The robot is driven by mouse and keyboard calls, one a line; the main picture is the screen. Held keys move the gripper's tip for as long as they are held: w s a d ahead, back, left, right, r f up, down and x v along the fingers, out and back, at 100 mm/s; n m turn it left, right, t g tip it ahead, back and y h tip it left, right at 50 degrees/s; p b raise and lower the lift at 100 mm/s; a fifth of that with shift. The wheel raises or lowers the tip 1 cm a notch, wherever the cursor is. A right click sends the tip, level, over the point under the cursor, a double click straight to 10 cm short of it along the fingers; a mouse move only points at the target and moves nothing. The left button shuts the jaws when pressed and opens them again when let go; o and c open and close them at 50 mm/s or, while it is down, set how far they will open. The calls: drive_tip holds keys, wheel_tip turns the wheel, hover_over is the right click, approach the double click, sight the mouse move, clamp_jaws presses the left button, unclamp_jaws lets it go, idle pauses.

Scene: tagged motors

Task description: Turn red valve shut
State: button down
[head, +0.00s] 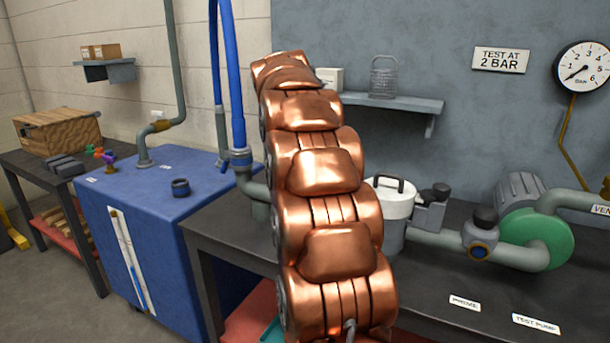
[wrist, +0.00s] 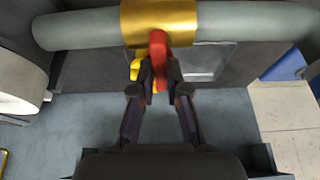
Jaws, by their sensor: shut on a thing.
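The red valve handle (wrist: 158,46) shows in the wrist view, on a brass valve body (wrist: 183,18) around a grey pipe (wrist: 85,28). My gripper (wrist: 160,74) is shut on the red handle, with one finger on each side of it. The handle's lower part is partly hidden between the fingers. In the head view my copper-coloured arm fills the middle, and neither my gripper nor the red handle can be seen there.
A yellow part (wrist: 136,63) sits just left of the handle. In the head view, a dark bench (head: 405,285) carries a green pump (head: 556,238) and a white-topped canister (head: 390,203). A pressure gauge (head: 590,62) hangs at right; a blue cabinet (head: 150,245) stands left.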

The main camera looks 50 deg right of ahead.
drive_tip(key=c, duration=1.2)
unclamp_jaws()
drive_tip(key=shift+v, duration=6)
drive_tip(key=shift+a, duration=0.1)
